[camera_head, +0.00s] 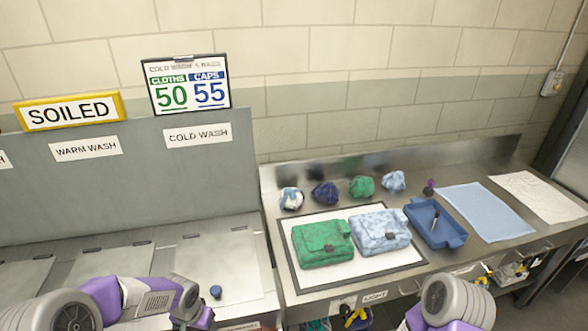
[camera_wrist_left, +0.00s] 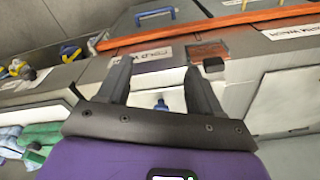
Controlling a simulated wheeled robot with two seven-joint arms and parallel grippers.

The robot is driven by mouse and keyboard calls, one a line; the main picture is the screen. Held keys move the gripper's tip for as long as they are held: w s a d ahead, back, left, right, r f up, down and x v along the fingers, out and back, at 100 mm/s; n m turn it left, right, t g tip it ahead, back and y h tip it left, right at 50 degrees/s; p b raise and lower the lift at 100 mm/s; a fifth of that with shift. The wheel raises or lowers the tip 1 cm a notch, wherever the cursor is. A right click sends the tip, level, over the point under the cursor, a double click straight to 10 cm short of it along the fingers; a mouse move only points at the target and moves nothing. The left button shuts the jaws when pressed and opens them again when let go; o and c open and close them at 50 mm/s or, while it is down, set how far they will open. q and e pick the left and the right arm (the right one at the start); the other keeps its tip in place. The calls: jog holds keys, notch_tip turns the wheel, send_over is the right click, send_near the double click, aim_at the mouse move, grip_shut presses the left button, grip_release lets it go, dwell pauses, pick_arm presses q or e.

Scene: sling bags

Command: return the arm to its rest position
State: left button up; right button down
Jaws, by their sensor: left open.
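My left arm (camera_head: 140,298) comes in at the lower left of the head view, folded low in front of the counter, and its gripper is not clearly visible there. In the left wrist view my left gripper (camera_wrist_left: 158,72) has its two dark fingers spread apart with nothing held between them. Part of my right arm (camera_head: 450,303) shows at the bottom right of the head view. Its gripper is out of the picture.
A green bag (camera_head: 318,248) and a light blue patterned bag (camera_head: 379,228) lie on a white, dark-edged mat (camera_head: 330,284). Right of them is a blue tray (camera_head: 452,240). Several crumpled cloths lie behind. Lidded bins (camera_head: 228,262) stand left, with a blue knob (camera_head: 215,291) on top.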

pick_arm(q)
jog(key=s+d+f+n+h+b, duration=0.2)
jog(key=s+d+f, duration=0.5)
jog(key=f, duration=0.4)
jog(key=s+d+f+n+h+b, duration=0.2)
jog(key=s+d+f, duration=0.5)
jog(key=f, duration=0.4)
jog(key=shift+d+f+g+b, duration=0.35)
jog(key=shift+d+g+b, duration=0.1)
jog(key=shift+d, duration=0.2)
pick_arm(e)
jog(key=f, duration=0.5)
jog(key=shift+w+f, duration=0.1)
jog(key=shift+w, duration=0.25)
pick_arm(q)
jog(key=shift+s, duration=0.1)
